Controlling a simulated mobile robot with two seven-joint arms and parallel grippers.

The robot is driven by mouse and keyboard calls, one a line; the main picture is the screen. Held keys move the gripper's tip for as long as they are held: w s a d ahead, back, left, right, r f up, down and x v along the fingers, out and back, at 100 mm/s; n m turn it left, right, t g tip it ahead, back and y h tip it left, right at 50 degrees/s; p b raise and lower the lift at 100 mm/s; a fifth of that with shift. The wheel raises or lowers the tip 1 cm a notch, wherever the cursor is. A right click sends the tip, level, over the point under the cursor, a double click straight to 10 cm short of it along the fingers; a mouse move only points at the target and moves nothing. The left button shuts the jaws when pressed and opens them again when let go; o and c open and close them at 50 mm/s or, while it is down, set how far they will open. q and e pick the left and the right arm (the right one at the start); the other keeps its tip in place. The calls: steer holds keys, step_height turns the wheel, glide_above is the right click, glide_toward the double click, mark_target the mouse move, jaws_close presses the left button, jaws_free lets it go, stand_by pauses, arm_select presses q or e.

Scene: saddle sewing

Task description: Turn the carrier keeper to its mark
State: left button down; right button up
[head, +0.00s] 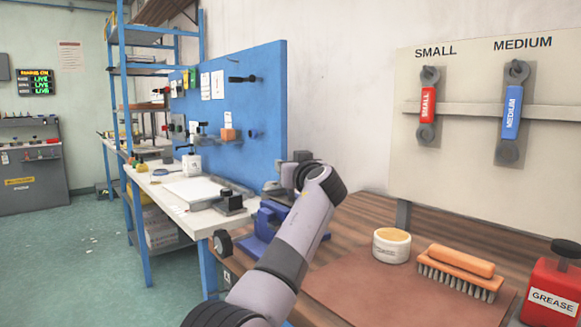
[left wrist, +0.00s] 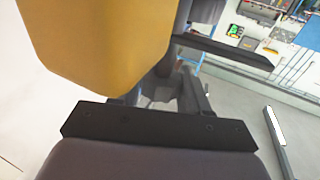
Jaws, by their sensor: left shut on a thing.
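My left arm (head: 290,240) reaches in from the bottom of the head view. Its wrist end is by a blue vise-like fixture (head: 262,228) with dark parts at the bench's left end. The fingers are hidden there. In the left wrist view my left gripper (left wrist: 160,95) is shut, with a large smooth yellow piece (left wrist: 95,40) close to the camera. The yellow piece appears to be what it holds, though the contact is hidden. A dark flat bar (left wrist: 228,50) sticks out to the right of it. I cannot make out the carrier keeper or its mark. My right gripper is not in view.
A tan pot (head: 391,246), an orange brush (head: 458,270) and a red grease can (head: 552,290) stand on the right of the bench. A red SMALL wrench (head: 427,105) and a blue MEDIUM wrench (head: 511,112) hang on the board. A brown mat (head: 350,290) has bare room.

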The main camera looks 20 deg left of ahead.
arm_select(q)
steer(key=c, duration=0.6)
jaws_free()
steer(key=shift+f, duration=0.1)
steer(key=shift+b+v, duration=0.4)
steer(key=shift+v, duration=3.2)
